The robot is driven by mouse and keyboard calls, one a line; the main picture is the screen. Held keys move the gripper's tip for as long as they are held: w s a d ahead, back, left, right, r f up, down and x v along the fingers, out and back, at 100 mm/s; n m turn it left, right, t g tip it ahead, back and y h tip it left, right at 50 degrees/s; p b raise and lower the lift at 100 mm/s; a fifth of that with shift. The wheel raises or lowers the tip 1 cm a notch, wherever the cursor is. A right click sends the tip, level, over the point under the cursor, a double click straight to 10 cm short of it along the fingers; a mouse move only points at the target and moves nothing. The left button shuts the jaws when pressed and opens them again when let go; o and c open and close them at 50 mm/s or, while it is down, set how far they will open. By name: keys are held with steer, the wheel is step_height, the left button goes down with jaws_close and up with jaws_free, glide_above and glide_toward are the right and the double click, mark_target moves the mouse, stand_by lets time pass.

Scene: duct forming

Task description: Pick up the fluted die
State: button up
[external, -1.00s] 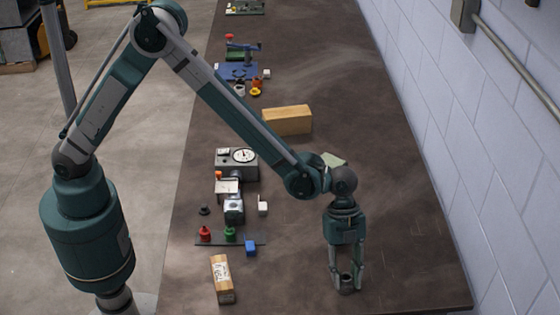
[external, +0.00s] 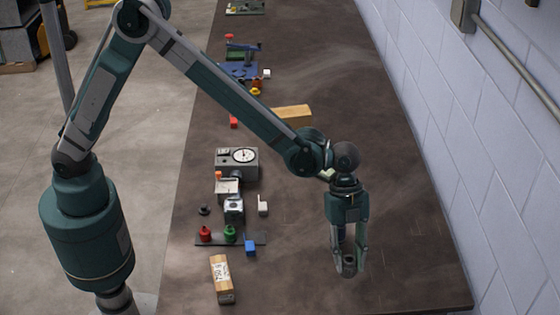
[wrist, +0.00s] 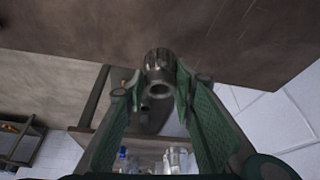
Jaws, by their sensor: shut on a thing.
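The fluted die (external: 349,264) is a small dark metal cylinder with a hole through it. In the wrist view the die (wrist: 158,77) sits between the fingertips, its ribbed side and round opening showing. My gripper (external: 348,258) is shut on the die. It hangs over the right part of the bench, with the die apparently a little above the surface. Both fingers of my gripper (wrist: 157,82) show in the wrist view.
Left of my gripper are a wooden block with writing (external: 221,279), a blue block (external: 250,247), a dark strip with red and green knobbed pieces (external: 217,238) and a device with a dial (external: 237,160). A larger wooden block (external: 293,113) lies farther back. The wall (external: 470,150) runs along the right.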

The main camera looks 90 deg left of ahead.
steer(key=shift+r, duration=1.05)
